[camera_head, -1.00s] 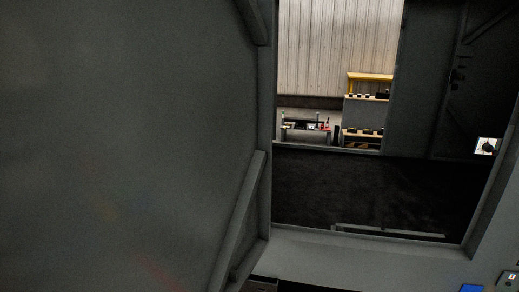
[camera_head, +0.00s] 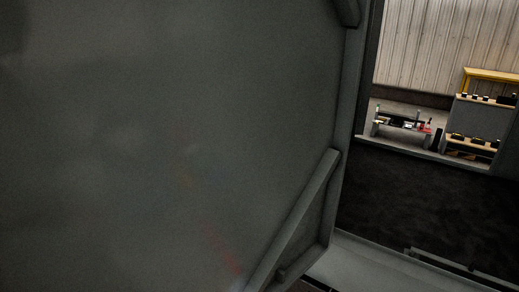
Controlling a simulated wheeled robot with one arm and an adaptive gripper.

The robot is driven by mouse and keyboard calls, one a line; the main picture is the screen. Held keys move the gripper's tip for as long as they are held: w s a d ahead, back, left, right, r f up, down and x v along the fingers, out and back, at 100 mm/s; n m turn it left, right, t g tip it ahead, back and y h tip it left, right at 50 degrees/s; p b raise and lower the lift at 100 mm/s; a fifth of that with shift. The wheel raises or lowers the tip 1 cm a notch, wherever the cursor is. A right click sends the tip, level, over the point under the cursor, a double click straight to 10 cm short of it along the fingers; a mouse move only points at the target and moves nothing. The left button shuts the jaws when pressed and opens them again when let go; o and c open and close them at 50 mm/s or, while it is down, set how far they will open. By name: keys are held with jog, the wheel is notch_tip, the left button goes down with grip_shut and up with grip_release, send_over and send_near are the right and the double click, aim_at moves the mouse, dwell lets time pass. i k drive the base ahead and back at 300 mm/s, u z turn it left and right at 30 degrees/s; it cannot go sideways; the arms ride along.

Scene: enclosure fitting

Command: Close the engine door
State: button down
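A large flat dark grey panel (camera_head: 150,150), which looks like the engine door, fills the left and middle of the head view, very close to the camera. A raised frame edge and a slanted brace (camera_head: 295,220) run along its right side. To its right is the enclosure opening, with a pale sill (camera_head: 375,262) and a dark inner floor or wall (camera_head: 420,195). A gap shows beside the panel's right edge. My gripper is not in view, and whether it touches the panel cannot be seen.
Through the opening, a low table with tools (camera_head: 402,122) and a yellow-topped workbench with shelves (camera_head: 478,120) stand far off before a corrugated wall (camera_head: 435,45). A thin bar (camera_head: 455,264) lies near the sill. The panel blocks the view on the left.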

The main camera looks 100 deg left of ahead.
aim_at(146, 145)
jog(key=z, duration=0.05)
jog(key=k, duration=2.75)
jog(key=u, duration=1.6)
jog(key=i, duration=0.45)
jog(key=z, duration=0.05)
jog(key=k, duration=0.45)
jog(key=u, duration=0.95)
jog(key=i, duration=0.15)
jog(key=u, duration=1.2)
